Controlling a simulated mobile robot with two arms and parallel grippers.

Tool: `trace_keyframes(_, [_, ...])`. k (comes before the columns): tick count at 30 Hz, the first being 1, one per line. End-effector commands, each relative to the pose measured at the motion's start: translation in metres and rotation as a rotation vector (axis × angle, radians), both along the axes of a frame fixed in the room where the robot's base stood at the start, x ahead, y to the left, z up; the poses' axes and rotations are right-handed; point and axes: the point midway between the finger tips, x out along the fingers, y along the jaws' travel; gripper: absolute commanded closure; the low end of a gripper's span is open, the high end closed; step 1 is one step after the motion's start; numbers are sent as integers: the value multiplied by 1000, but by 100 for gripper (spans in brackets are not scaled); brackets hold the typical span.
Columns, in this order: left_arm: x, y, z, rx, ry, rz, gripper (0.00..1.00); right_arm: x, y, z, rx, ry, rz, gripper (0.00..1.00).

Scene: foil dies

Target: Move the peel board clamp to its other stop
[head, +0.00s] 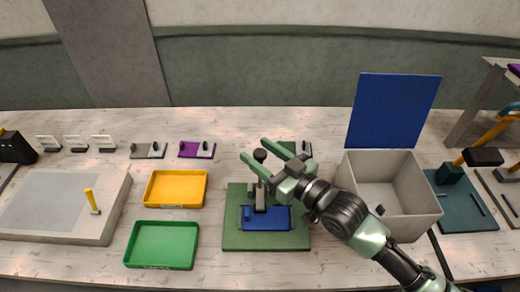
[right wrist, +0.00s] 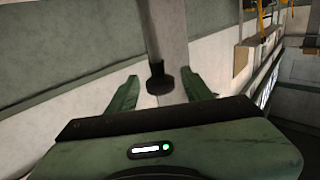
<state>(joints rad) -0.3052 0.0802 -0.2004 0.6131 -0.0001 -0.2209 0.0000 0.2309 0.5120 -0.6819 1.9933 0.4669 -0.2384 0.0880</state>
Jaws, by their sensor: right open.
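The peel board (head: 233,237) is a green square on the table, with a blue plate (head: 270,222) on it. The clamp (head: 260,199) stands on the board at the blue plate's left part. Its lever rises to a black knob (head: 260,155). My right gripper (head: 254,149) is open, with its green fingers on either side of the knob. In the right wrist view the knob (right wrist: 159,82) shows between the two spread fingers, with a gap on each side. The gripper hides part of the lever and the board's far edge. My left gripper is out of view.
A yellow tray (head: 176,203) and a green tray (head: 162,264) lie left of the board. A pale bin (head: 419,207) with a raised blue lid (head: 394,110) stands close on the right. Small purple (head: 190,150) and grey fixtures line the back.

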Motion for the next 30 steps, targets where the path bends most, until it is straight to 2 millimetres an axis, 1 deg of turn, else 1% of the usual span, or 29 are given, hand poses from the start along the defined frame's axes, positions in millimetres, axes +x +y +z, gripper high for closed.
trace_keyframes(1, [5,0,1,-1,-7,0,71,1,1,0,-1,1,0,50])
trace_keyframes(4, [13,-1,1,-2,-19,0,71,1,1,-1,-1,1,0,50])
trace_keyframes(7, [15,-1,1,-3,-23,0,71,1,1,-1,-1,1,0,50])
trace_keyframes(8, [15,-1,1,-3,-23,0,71,1,1,-1,-1,1,0,52])
trace_keyframes(9, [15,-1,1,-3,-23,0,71,1,1,-1,-1,1,0,63])
trace_keyframes(11, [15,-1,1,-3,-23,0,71,1,1,-1,-1,1,0,80])
trace_keyframes(12, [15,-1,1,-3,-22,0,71,1,1,-1,-1,1,0,91])
trace_keyframes(13, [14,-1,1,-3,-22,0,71,1,1,-1,-1,1,0,100])
trace_keyframes(22, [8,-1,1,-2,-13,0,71,1,1,-1,-1,1,0,100])
trace_keyframes(30, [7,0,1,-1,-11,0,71,1,1,-1,-1,1,0,100])
